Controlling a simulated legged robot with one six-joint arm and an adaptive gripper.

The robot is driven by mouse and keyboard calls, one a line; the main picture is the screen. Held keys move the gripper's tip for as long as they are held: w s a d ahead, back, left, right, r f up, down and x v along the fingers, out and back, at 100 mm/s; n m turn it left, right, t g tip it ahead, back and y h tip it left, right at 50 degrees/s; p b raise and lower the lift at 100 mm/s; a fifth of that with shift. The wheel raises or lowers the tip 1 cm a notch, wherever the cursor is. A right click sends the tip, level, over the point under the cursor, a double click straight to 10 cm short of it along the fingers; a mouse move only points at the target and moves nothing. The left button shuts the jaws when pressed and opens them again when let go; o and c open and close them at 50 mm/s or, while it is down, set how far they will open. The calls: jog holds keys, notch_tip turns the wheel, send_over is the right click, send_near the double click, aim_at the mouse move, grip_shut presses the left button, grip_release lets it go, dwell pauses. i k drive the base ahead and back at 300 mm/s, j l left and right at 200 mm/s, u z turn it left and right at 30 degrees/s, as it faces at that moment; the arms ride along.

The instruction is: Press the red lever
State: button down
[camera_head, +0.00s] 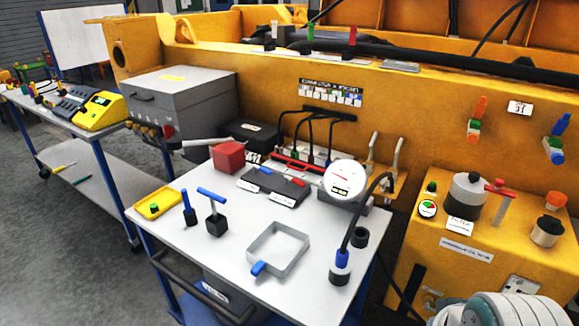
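Several red parts could be the lever. A small red lever (265,170) lies on a flat dark block (275,186) on the white-topped cart, beside a blue lever (295,180). A red T-shaped handle (497,187) stands on the yellow cabinet at the right. A red bar (290,162) lies behind the dark block, in front of the black cables. I cannot tell which of these the task means. My gripper's fingers do not show; rounded white and grey parts at the bottom right look like my arm. Nothing touches the red parts.
The cart top (180,228) holds a red block (229,156), a round white gauge (344,178), a grey square frame (278,250), blue-handled tools and a yellow tray (157,203). A black cable arches at its right. A grey box (180,97) and yellow machine stand behind.

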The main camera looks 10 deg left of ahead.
aim_at(299, 182)
jog(key=i+j, duration=0.1)
jog(key=j, duration=0.2)
jog(key=i+j, duration=0.15)
jog(key=j, duration=0.2)
jog(key=i+j, duration=0.1)
jog(key=j, duration=0.2)
jog(key=i+j, duration=0.15)
jog(key=j, duration=0.15)
